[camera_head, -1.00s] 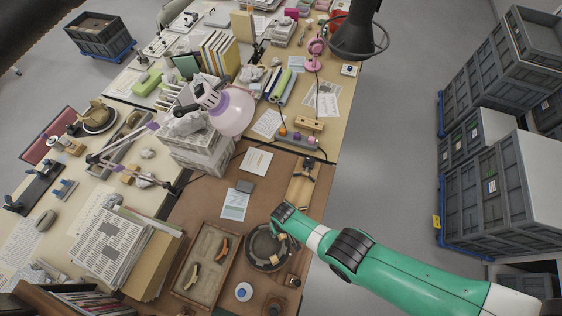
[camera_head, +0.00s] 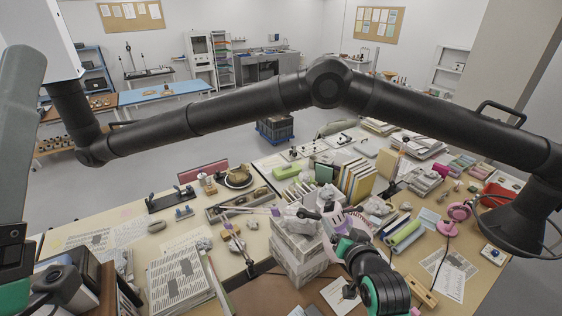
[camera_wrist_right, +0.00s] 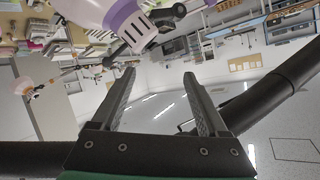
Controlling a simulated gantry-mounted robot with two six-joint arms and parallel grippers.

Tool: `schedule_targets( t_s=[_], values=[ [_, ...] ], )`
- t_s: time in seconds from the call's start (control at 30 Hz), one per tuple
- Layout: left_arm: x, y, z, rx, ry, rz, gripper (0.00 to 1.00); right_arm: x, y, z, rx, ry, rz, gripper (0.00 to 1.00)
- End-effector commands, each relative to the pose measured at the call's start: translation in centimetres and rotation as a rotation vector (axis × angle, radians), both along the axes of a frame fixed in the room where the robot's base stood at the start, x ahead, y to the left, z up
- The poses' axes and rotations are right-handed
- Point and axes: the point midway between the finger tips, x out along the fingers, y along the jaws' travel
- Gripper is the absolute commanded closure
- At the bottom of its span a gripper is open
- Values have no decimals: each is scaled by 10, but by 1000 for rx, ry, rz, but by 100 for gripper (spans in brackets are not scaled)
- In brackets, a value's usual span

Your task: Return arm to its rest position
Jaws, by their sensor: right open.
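My right gripper (camera_head: 345,246) is at the lower middle of the head view, seen from behind on the end of my green arm. It is beside the purple-and-white desk lamp (camera_head: 354,222). In the right wrist view the gripper (camera_wrist_right: 159,76) has its two dark fingers spread apart with nothing between them. The lamp's shade (camera_wrist_right: 112,14) is close beyond the fingertips at the top of that view; I cannot tell the exact gap. Part of my left arm seems to show at the left edge of the head view, but its gripper is not seen.
A thick black extraction arm (camera_head: 215,115) spans the head view, ending in a hood (camera_head: 515,222) at right. Stacked white boxes (camera_head: 298,258), folders (camera_head: 358,180) and newspapers (camera_head: 180,285) crowd the table. Open floor lies behind the table.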

Motion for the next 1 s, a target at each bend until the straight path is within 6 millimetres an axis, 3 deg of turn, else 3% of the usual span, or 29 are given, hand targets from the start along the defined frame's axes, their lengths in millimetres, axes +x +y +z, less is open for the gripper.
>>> schedule_targets(
  t_s=[0.03, 0.1, 0.17, 0.2, 0.27, 0.3, 0.4, 0.5, 0.6, 0.7, 1.0],
  values=[
    [0, 0, 0, 0, 0, 0, 35, 1, -3, 46, -6, -103, 0, 23],
    [0, 0, 0, 0, 0, 0, 35, -5, -7, 108, -18, -247, 0, 23],
    [0, 0, 0, 0, 0, 0, 35, -17, -11, 161, -32, -370, -2, 23],
    [0, 0, 0, 0, 0, 0, 35, -28, -13, 195, -42, -454, -4, 23],
    [0, 0, 0, 0, 0, 0, 35, -50, -17, 243, -60, -578, -7, 23],
    [0, 0, 0, 0, 0, 0, 35, -68, -19, 274, -74, -663, -11, 23],
    [0, 0, 0, 0, 0, 0, 35, -123, -23, 343, -111, -872, -27, 23],
    [0, 0, 0, 0, 0, 0, 35, -182, -27, 392, -154, -1058, -47, 23],
    [0, 0, 0, 0, 0, 0, 35, -230, -28, 418, -195, -1188, -69, 23],
    [0, 0, 0, 0, 0, 0, 35, -257, -29, 430, -241, -1259, -88, 23],
    [0, 0, 0, 0, 0, 0, 35, -255, -29, 430, -295, -1258, -99, 23]
  ],
)
